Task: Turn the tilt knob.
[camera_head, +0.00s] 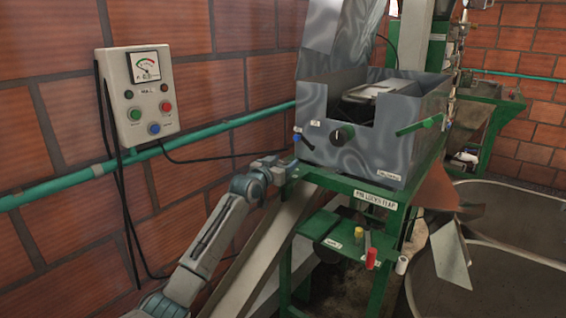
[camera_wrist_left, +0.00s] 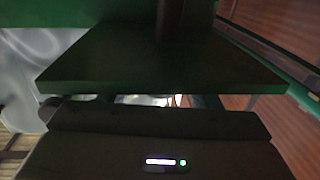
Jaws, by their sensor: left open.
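A round black knob (camera_head: 342,133) with a pale pointer mark sits on the front of the grey metal box (camera_head: 385,140). A small blue-ended lever (camera_head: 298,137) is at the box's left corner. The labels beside them are too small to read, so I cannot tell for certain which is the tilt knob. My left gripper (camera_head: 287,166) is open, below and left of the black knob, close to the corner of the green frame. It is apart from the knob. In the left wrist view a dark green plate (camera_wrist_left: 160,65) fills the space ahead, and no knob shows.
A control box (camera_head: 141,95) with a gauge and several buttons hangs on the brick wall. A green pipe (camera_head: 60,193) runs along that wall. Coloured handles (camera_head: 371,258) stand at the lower shelf. A large round tank (camera_head: 490,280) is at right.

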